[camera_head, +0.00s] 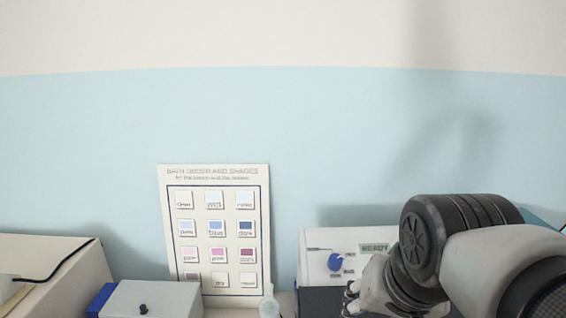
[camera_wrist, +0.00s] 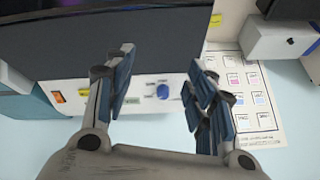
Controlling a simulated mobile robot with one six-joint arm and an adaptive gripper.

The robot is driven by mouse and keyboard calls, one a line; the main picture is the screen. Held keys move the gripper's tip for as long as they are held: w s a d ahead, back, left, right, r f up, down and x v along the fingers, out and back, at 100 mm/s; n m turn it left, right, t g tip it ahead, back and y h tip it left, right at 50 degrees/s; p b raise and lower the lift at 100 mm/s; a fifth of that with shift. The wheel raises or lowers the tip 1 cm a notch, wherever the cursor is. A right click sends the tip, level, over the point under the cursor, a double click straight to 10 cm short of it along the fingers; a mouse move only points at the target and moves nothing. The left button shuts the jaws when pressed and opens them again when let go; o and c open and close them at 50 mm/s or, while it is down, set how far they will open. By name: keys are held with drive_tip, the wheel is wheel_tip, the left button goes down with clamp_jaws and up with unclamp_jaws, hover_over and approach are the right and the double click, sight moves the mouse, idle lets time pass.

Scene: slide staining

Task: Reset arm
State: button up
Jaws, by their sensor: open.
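My gripper (camera_wrist: 162,95) is open in the wrist view, its two fingers with dark blue pads spread apart and nothing between them. Behind the fingers is the white front panel of a device with a blue knob (camera_wrist: 163,91) and an orange switch (camera_wrist: 58,97). In the head view my arm comes in at the lower right, in front of the white device (camera_head: 318,262) with a READY label. The gripper (camera_head: 350,298) shows only partly there, at the bottom edge.
A chart of bath order and shades (camera_head: 214,176) leans against the wall. Left of it are a grey box with a black knob (camera_head: 150,300) and a beige machine (camera_head: 40,275). A clear bottle (camera_head: 269,304) stands at the bottom edge. The wall above is bare.

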drive_tip(key=s+f+n, duration=0.3)
drive_tip(key=s+f, duration=0.2)
drive_tip(key=s, duration=0.4)
wheel_tip(320, 180, down, 20)
drive_tip(key=s+b, duration=0.1)
drive_tip(key=b, duration=1.7)
drive_tip(key=shift+s+f+g, duration=0.15)
drive_tip(key=shift+s+g, duration=0.15)
drive_tip(key=shift+g, duration=0.1)
